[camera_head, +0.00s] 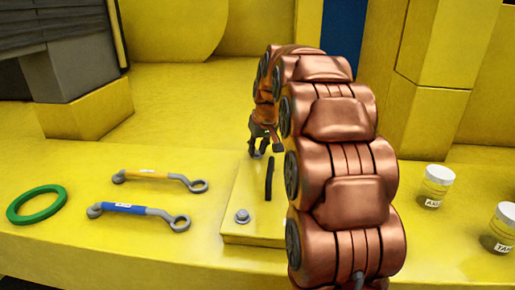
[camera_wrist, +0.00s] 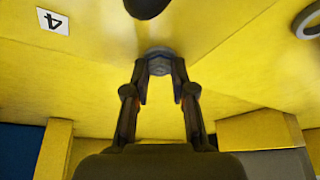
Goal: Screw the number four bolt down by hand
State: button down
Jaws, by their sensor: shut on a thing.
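My gripper (camera_head: 260,150) reaches down at the back of the raised yellow plate (camera_head: 240,236). In the wrist view my gripper (camera_wrist: 160,78) has its two fingers around the head of a grey bolt (camera_wrist: 159,60), shut on it. A white label with a 4 (camera_wrist: 53,21) lies on the yellow surface beside this bolt, upside down in the picture. The bolt's shaft is hidden, so I cannot tell how deep it sits. In the head view my arm and fingers hide this bolt. Another grey bolt (camera_head: 242,216) stands at the plate's front left corner.
A dark upright piece (camera_head: 269,180) stands on the plate close to my gripper. Left lie a yellow-banded wrench (camera_head: 158,176), a blue-banded wrench (camera_head: 135,210) and a green ring (camera_head: 36,204). Two labelled jars (camera_head: 434,187) (camera_head: 500,228) stand right. Yellow blocks (camera_head: 84,108) rise behind.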

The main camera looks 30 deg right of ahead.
jog(key=shift+r, duration=0.1)
jog(key=c, duration=1)
grip_release()
jog(key=shift+o, duration=0.2)
jog(key=v, duration=1.2)
jog(key=s+a+f+g+p, duration=0.1)
jog(key=s+a+f, duration=0.1)
jog(key=s+a, duration=0.2)
jog(key=s+a+f+g+p, duration=0.1)
jog(key=s+a+f, duration=0.1)
jog(key=s+a, duration=0.2)
jog(key=s+a+f+n+g+y+p, duration=0.1)
jog(key=s+a+f+p, duration=0.1)
jog(key=s+a, duration=0.3)
jog(key=shift+a+f, duration=0.15)
jog(key=shift+a, duration=0.7)
jog(key=shift+a+f, duration=0.1)
jog(key=shift+a, duration=0.8)
jog(key=s+a+f+g+p, duration=0.1)
jog(key=s+a+f, duration=0.2)
jog(key=s, duration=0.7)
jog(key=s+a+f+g+p, duration=0.2)
jog(key=s+f, duration=0.3)
jog(key=s, duration=0.5)
jog(key=shift+a+n, duration=0.4)
jog(key=shift+a, duration=0.45)
